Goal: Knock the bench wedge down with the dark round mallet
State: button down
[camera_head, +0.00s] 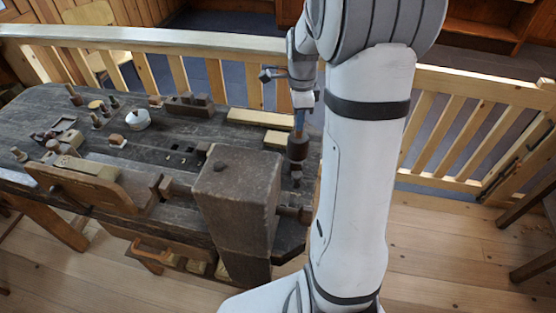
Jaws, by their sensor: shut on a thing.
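My gripper (300,119) points down over the right end of the dark workbench (95,160), partly hidden by my white arm. It is shut on the upright handle of the dark round mallet (298,148), whose brown head hangs below the jaws. A small dark piece (296,173) shows just under the head, at the bench top. It may be the bench wedge, but it is too small to tell, and I cannot tell whether the head touches it.
A large brown block (236,195) stands at the bench's front right, left of the mallet. Pale wood strips (262,119) lie behind. A white round pot (138,119) and several small turned pieces stand on the left. A wooden railing (190,43) runs behind.

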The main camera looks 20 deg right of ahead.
aim_at(297, 137)
jog(key=shift+f, duration=0.15)
dwell(1.3)
dwell(0.3)
notch_tip(297, 137, down, 4)
jog(key=b, duration=0.3)
jog(key=shift+r+p, duration=1.45)
jog(key=shift+r, duration=0.65)
jog(key=shift+r+p, duration=2.15)
jog(key=shift+r, duration=0.95)
jog(key=shift+f, duration=0.1)
